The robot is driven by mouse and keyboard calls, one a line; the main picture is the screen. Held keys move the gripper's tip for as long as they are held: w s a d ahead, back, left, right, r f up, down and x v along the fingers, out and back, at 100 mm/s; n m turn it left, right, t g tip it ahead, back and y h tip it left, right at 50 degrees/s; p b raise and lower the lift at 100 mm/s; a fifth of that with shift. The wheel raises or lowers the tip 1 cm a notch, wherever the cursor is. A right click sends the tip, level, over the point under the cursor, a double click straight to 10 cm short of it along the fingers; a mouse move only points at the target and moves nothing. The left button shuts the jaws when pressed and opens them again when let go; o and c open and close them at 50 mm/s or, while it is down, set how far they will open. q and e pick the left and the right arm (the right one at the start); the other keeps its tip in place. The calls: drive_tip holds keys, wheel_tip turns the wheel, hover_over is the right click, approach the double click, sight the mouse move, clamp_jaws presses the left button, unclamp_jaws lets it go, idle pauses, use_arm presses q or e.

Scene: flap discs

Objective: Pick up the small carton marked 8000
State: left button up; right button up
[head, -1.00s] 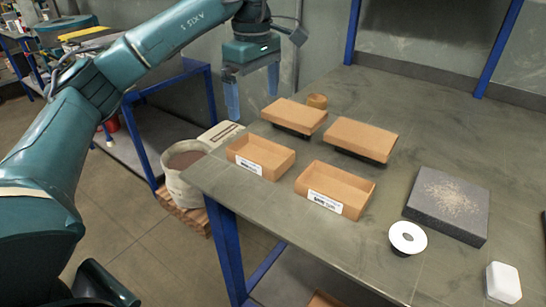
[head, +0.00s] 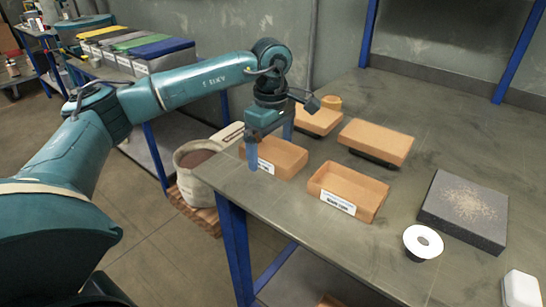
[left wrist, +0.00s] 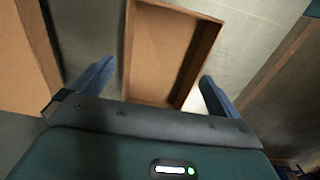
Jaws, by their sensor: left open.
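Two small open tan cartons stand near the table's left edge in the head view, the left carton (head: 289,157) and the right carton (head: 347,190). Each has a white label on its front; the print is too small to read surely, so I cannot tell which is marked 8000. My left gripper (head: 270,148) is open and empty, fingers pointing down at the left carton, one finger in front of it and one behind. In the left wrist view an open carton (left wrist: 160,55) shows between the spread fingers (left wrist: 155,88). Contact cannot be told. My right gripper is out of view.
Two tan lid-like boxes (head: 376,141) (head: 319,121) lie behind the cartons, with a small round tan item (head: 331,102). A dark grey slab (head: 464,209), a white-rimmed disc (head: 423,242) and a white block (head: 521,289) are at right. A bucket (head: 195,165) stands beside the table.

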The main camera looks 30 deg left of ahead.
use_arm(q)
drive_tip(key=shift+c, duration=0.4)
drive_tip(key=c, duration=1)
